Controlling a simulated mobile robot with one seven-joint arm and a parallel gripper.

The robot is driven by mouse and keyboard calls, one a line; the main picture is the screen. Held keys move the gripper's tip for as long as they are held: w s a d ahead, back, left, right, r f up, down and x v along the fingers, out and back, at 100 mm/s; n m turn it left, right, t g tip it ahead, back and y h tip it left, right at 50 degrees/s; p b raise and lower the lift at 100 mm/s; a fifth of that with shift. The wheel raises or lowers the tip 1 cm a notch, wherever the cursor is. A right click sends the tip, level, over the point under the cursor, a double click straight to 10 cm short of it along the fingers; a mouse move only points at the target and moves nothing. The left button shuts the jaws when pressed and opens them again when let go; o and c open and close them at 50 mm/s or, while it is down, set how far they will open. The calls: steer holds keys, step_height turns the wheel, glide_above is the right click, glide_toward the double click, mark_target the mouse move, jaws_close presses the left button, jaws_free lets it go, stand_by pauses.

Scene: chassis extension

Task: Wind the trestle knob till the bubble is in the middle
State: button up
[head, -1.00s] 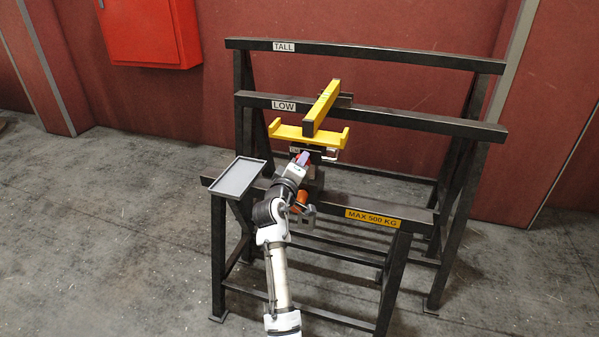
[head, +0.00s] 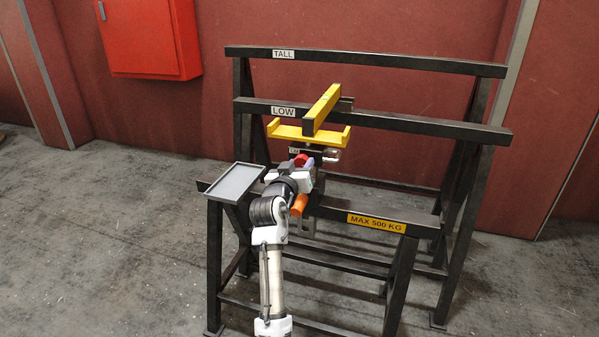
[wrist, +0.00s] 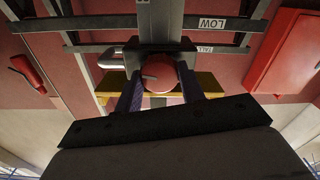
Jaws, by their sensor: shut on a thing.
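The red trestle knob (wrist: 158,75) sits between the two fingers of my gripper (wrist: 158,90) in the wrist view. It also shows as a small red patch (head: 300,160) in the head view, partly hidden by my wrist. My gripper (head: 305,172) is shut on the knob. Above it, a yellow cradle (head: 284,131) with upturned ends carries a long yellow level (head: 323,108) that points toward the back. The bubble is too small to make out. The front trestle (head: 335,212) bears a "MAX 500 KG" label.
A grey tray (head: 236,181) sits at the left end of the front trestle. Behind stand the rail marked LOW (head: 400,123) and the higher rail marked TALL (head: 400,60). A red wall box (head: 150,38) hangs at the back left.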

steer(key=shift+m+b, duration=0.5)
steer(key=shift+m, duration=0.5)
steer(key=o, duration=1)
steer(key=shift+s, duration=0.1)
steer(key=v, duration=1.3)
steer(key=shift+s+a, duration=0.15)
steer(key=shift+s, duration=0.15)
